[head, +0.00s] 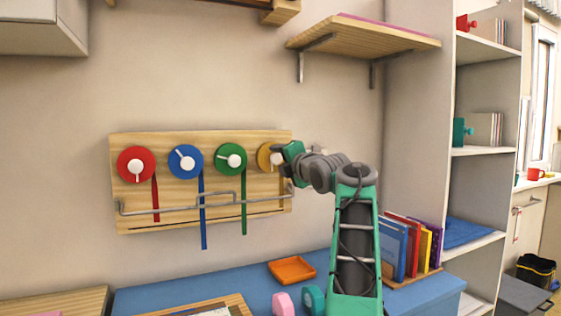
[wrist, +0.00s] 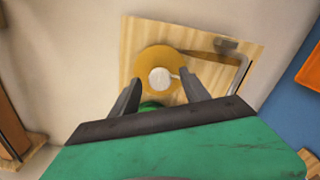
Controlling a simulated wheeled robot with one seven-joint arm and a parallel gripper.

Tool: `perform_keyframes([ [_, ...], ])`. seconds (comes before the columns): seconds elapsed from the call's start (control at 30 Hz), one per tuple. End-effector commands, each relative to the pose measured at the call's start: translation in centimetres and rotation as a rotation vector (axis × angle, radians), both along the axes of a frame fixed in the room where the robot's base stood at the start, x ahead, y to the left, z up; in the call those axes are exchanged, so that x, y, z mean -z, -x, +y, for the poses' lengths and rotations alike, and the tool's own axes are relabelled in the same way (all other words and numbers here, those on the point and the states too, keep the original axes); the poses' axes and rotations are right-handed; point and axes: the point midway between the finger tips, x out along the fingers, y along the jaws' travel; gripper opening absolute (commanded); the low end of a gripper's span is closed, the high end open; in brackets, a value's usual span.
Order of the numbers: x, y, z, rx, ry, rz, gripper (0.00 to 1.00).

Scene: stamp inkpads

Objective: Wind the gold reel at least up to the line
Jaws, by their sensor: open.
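The gold reel (head: 264,158) is at the right end of the wooden board (head: 150,142), partly hidden by my gripper in the head view. Its gold strip (head: 281,185) hangs below it; the lower end is hard to make out. In the wrist view the gold reel (wrist: 158,58) faces me, with a white round knob (wrist: 160,78) and a short white handle. My gripper (wrist: 160,77) is open, one finger on each side of the knob in that view; I cannot tell whether they touch it. A grey stepped line (head: 150,210) and a thin black line (head: 182,227) cross the lower board.
Red (head: 136,164), blue (head: 186,161) and green (head: 231,158) reels with hanging strips share the board. Below are a blue tabletop (head: 240,290), an orange tray (head: 292,270) and upright books (head: 400,245). A wooden shelf (head: 360,38) is above right.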

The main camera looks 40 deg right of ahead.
Motion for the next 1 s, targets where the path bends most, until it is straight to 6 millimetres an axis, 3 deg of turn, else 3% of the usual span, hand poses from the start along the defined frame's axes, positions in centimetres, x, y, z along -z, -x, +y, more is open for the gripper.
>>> perform_keyframes([
  [0.3, 0.1, 5.8, 1.6, 0.004, 0.0, -0.002, 0.54],
  [0.43, 0.1, 7.0, 2.0, 0.002, -0.001, 0.0, 0.54],
  [0.87, -0.2, 6.8, 2.5, -0.003, -0.024, 0.002, 0.54],
  [0.97, -0.6, 4.9, 5.2, -0.016, -0.186, 0.022, 0.54],
  [1.0, -0.5, 3.7, 7.3, -0.02, -0.301, 0.042, 0.54],
])
